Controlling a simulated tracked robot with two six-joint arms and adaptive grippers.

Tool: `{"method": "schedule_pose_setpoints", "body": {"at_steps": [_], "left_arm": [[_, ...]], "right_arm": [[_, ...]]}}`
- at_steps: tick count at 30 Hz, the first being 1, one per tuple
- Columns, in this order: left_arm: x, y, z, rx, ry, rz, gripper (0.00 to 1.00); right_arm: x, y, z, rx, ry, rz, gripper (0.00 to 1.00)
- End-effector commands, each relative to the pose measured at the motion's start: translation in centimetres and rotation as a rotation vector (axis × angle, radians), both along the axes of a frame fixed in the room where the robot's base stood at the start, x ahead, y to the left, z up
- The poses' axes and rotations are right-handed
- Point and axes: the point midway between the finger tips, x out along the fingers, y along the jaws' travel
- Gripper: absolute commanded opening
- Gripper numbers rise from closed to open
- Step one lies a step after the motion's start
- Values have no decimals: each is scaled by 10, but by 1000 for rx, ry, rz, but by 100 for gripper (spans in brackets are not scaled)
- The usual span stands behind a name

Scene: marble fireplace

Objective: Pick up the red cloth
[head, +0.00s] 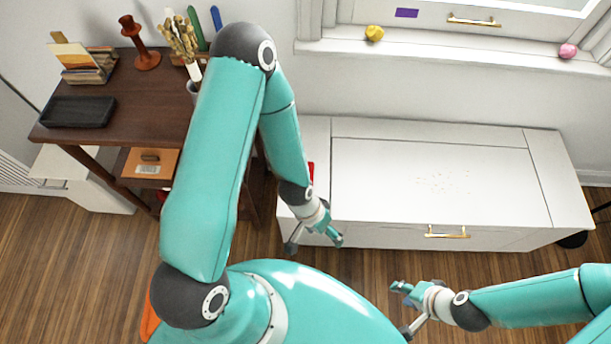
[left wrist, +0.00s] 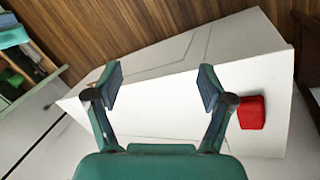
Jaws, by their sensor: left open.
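The red cloth (head: 311,172) lies on the left end of the white bench (head: 430,180), mostly hidden behind my left arm in the head view. In the left wrist view the red cloth (left wrist: 251,112) is a small folded-looking patch on the white top, just right of the right finger. My left gripper (head: 315,242) is open and empty near the bench's front left corner; its spread fingers also show in the left wrist view (left wrist: 161,84). The cloth is outside the gap between them. My right gripper (head: 405,310) is apart from the bench, with its fingers spread and nothing seen between them.
A brown desk (head: 130,95) with a black tray (head: 78,112), a candle holder (head: 140,45) and a vase of dried stems stands at left. A yellow object (head: 374,33) and a pink one (head: 567,51) sit on the windowsill. The bench's middle is mostly clear.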

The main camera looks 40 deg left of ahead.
Motion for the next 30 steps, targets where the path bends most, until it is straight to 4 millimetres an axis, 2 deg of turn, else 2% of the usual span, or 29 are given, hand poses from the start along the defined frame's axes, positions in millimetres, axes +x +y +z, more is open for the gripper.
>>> {"method": "schedule_pose_setpoints", "body": {"at_steps": [1, 5, 8, 12, 16, 21, 24, 27, 30], "left_arm": [[12, 3, -12, 5, -37, -81, 95], [47, 14, -29, 27, -160, -423, 97], [79, 30, -39, 63, -269, -763, 97], [122, 63, -41, 133, -401, -1275, 97], [152, 102, -33, 194, -466, -1731, 97], [174, 148, -11, 227, -469, -2208, 97], [179, 167, 1, 221, -453, -2391, 97], [181, 179, 9, 211, -438, -2500, 97], [181, 184, 8, 200, -430, -2551, 97]], "right_arm": [[0, 0, -15, 0, 0, 0, 40], [0, 0, -45, 0, 0, 0, 40], [0, 0, -71, 0, 0, 0, 40], [0, 0, -107, 0, 0, 0, 40], [0, 0, -139, 0, 0, 0, 40], [0, 0, -168, 0, 0, 0, 40], [0, 0, -178, 0, 0, 0, 40], [0, 0, -183, 0, 0, 0, 40], [0, 0, -186, 0, 0, 0, 40]]}}
